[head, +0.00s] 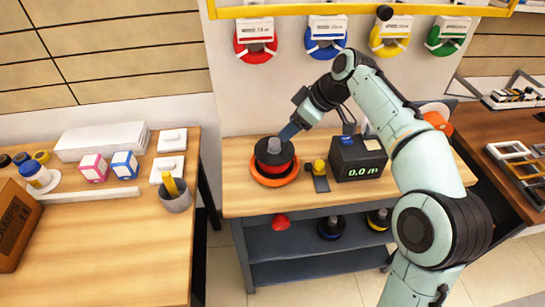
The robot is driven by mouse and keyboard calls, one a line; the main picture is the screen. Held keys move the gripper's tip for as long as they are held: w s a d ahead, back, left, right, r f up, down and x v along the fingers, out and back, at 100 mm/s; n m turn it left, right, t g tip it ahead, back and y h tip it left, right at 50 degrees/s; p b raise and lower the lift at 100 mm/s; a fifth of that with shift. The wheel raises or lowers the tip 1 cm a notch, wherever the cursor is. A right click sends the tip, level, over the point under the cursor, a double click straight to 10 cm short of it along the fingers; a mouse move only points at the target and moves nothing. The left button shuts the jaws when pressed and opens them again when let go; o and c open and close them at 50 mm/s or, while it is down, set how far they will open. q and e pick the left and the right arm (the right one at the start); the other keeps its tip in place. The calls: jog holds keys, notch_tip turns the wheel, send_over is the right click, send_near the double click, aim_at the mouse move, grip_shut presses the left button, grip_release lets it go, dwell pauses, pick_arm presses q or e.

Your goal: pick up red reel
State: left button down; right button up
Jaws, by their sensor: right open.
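A red reel (255,52) hangs on the wall panel at the top, behind a white label card. On the middle workbench (240,200) stands a black-topped spool with a red band (276,169) on an orange round base (264,182). A small red round thing (281,222) sits on the shelf below, partly hidden by the bench top. My right gripper (289,132) is open, reaching down-left from the right, with its fingers close to the top of the spool. I cannot tell whether they touch it. My left gripper is out of view.
Blue (326,50), yellow (389,50) and green (446,48) reels hang beside the red one. A black meter box (357,158) reading 0.0 m stands right of the spool. A yellow-knobbed device (320,178) is between them. The left table (110,220) has clear room in front.

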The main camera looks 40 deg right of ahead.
aim_at(275, 140)
jog(key=x, duration=0.3)
jog(key=shift+w, duration=0.1)
jog(key=b+x, duration=0.1)
jog(key=x, duration=0.4)
jog(key=shift+d+f, duration=0.15)
grip_shut()
dwell(1.1)
